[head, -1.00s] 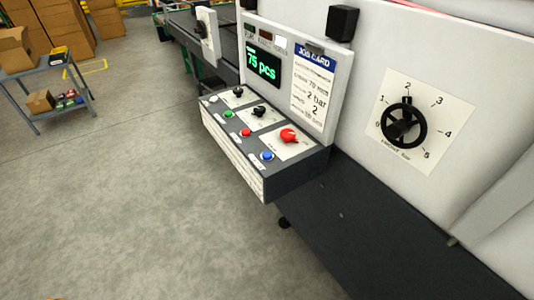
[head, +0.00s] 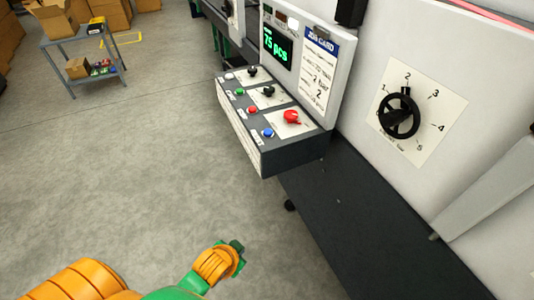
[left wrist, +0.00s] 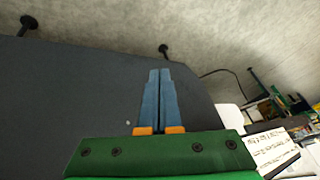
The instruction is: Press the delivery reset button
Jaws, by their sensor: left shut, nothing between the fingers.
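The control console (head: 245,140) has a row of push buttons along its sloped top: a white one (head: 229,76), a green one (head: 240,92), a red one (head: 252,110) and a blue one (head: 268,132) at the near end. Their small labels are too small to read, so I cannot tell by text which is delivery reset. My left arm comes in at the bottom of the head view, below and apart from the console; its fingers are not clear there. In the left wrist view my left gripper (left wrist: 160,72) is shut and empty. My right gripper is not in view.
Black knobs (head: 269,91) and a red knob (head: 291,117) sit beside the buttons. The display panel (head: 305,55) rises behind them. A dark ledge (head: 345,210) and a wall dial (head: 399,114) are to the right. A shelf cart (head: 85,60) stands far left. The floor in front is clear.

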